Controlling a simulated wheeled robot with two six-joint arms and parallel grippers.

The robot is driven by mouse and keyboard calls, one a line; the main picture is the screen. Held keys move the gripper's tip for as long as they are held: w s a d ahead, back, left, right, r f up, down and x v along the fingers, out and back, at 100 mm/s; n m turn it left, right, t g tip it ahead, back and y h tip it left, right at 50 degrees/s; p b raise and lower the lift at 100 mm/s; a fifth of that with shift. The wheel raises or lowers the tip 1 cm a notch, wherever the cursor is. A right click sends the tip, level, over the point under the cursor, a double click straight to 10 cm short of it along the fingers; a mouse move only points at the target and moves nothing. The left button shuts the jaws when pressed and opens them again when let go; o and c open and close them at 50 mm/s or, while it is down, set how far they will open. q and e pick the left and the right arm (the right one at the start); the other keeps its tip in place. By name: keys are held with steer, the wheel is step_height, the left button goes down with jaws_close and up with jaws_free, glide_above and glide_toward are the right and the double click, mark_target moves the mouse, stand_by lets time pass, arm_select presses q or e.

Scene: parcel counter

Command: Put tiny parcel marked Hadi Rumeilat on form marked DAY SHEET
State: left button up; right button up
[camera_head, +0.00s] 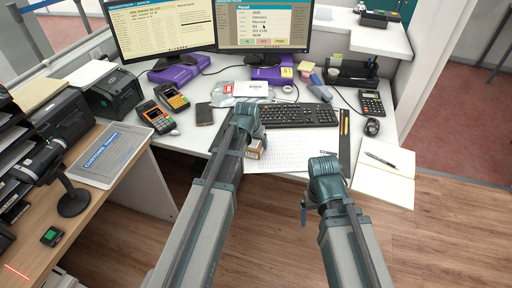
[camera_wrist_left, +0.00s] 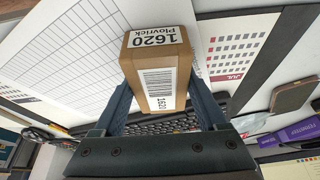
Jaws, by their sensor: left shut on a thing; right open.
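My left gripper (camera_head: 251,139) is shut on a small brown cardboard parcel (camera_head: 255,151), above the front of the counter. In the left wrist view the parcel (camera_wrist_left: 143,60) sits between both fingers. Its labels read "1620 Plovrick" and show a barcode; no Hadi Rumeilat name is readable. A white gridded form (camera_head: 295,150) lies on the counter right of and below the parcel; it also shows in the left wrist view (camera_wrist_left: 75,55). Its heading cannot be read. My right gripper (camera_head: 322,178) is open and empty near the counter's front edge, its fingers mostly hidden.
A keyboard (camera_head: 297,115) lies behind the form. A dark ruler (camera_head: 345,140) and an open notebook (camera_head: 384,172) with a pen are to its right. Card terminals (camera_head: 156,117) and a phone (camera_head: 205,114) stand left. A calendar page (camera_wrist_left: 237,42) shows in the wrist view.

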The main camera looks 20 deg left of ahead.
arm_select(q)
steer(key=shift+f, duration=0.15)
steer(key=o, duration=1.5)
steer(key=p+v, duration=1.1)
steer(key=v, duration=0.1)
